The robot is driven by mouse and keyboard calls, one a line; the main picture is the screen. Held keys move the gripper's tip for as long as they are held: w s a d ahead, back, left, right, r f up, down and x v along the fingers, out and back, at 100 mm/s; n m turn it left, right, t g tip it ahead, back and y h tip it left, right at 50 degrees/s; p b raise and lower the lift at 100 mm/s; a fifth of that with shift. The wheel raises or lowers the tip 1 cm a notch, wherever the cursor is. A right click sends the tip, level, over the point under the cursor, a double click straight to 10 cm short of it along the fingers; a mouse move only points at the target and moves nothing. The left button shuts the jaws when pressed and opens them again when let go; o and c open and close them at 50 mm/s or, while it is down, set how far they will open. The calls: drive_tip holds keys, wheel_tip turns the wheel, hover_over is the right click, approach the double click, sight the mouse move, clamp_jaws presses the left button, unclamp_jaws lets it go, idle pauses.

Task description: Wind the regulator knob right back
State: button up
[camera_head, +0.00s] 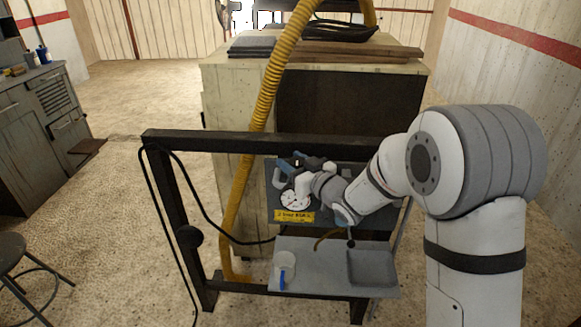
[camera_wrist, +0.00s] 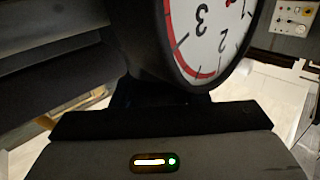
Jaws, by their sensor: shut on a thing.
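A round white gauge (camera_head: 291,201) with a red arc is mounted on the dark panel inside the black frame. Its face fills the top of the wrist view (camera_wrist: 208,40), tilted, with the numbers 2 and 3 showing. A blue part (camera_head: 284,166) shows just above the gauge in the head view. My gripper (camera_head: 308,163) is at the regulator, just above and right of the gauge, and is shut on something. The regulator knob cannot be made out in either view; my gripper and the gauge appear to hide it.
A black frame (camera_head: 175,215) surrounds the panel, with a yellow label (camera_head: 294,216). A grey shelf (camera_head: 320,258) below carries a clear container with a blue handle (camera_head: 284,268). A yellow hose (camera_head: 236,205) runs down left of the panel. A stool (camera_head: 12,248) stands left; the floor between is open.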

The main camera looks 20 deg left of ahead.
drive_tip(key=shift+s+a+n+g+y, duration=0.15)
drive_tip(key=shift+n+g+y, duration=0.15)
drive_tip(key=shift+n+g, duration=0.15)
drive_tip(key=o, duration=1)
drive_tip(key=b+v, duration=0.1)
drive_tip(key=v, duration=0.7)
